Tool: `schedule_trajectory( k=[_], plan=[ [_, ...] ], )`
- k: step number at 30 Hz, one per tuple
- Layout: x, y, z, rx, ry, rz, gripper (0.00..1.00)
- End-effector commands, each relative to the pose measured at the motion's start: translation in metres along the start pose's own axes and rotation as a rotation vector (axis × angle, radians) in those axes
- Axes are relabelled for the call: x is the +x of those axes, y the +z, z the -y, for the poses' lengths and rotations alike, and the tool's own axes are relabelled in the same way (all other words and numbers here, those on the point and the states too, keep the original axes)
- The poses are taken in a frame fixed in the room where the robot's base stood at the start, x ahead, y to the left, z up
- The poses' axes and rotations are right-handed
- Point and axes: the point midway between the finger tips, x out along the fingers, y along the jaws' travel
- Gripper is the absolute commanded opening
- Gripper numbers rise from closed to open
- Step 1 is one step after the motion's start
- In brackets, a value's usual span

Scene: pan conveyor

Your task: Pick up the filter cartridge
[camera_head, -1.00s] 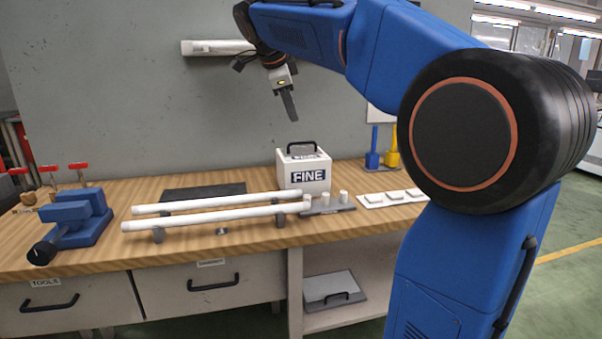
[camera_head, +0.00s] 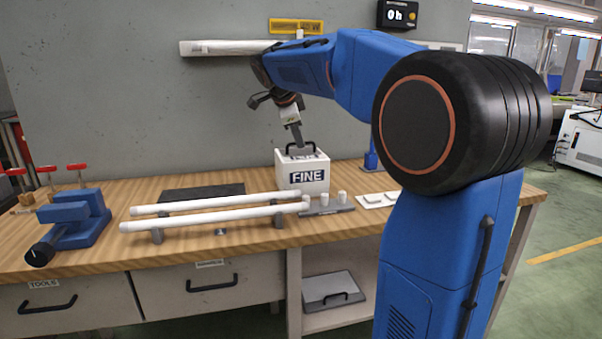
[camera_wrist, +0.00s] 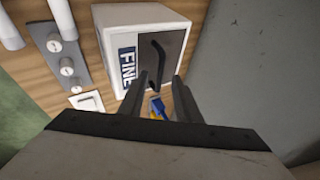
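The white box labelled FINE (camera_head: 303,183), with a black handle on its lid, stands on the workbench; I take it for the filter cartridge. It also shows in the wrist view (camera_wrist: 118,28), with its handle (camera_wrist: 158,58) on a dark top panel. My gripper (camera_head: 299,146) points down just above the box. In the wrist view the two fingers of my gripper (camera_wrist: 160,82) are apart with nothing held between them. The handle lies just beyond the fingertips, roughly in line with the gap. I cannot tell if any finger touches it.
Two white tubes (camera_head: 215,203) rest on supports at the left of the box. A dark plate with small white posts (camera_head: 341,198) and a white tray (camera_head: 376,203) are at its right. A blue tool (camera_head: 371,156) stands behind. A blue vise (camera_head: 75,215) sits far left; a grey wall is behind.

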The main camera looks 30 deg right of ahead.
Motion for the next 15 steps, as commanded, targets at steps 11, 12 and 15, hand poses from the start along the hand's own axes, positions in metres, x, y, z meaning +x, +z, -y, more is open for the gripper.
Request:
schedule_trajectory(
  k=[11,12,15],
  plan=[
    [0.019,0.0,0.0,0.0,-0.001,0.0,0.3],
    [0.018,0.0,0.0,0.0,-0.001,0.0,0.23],
    [0.018,0.0,0.0,0.0,-0.001,0.0,0.0]
  ],
)
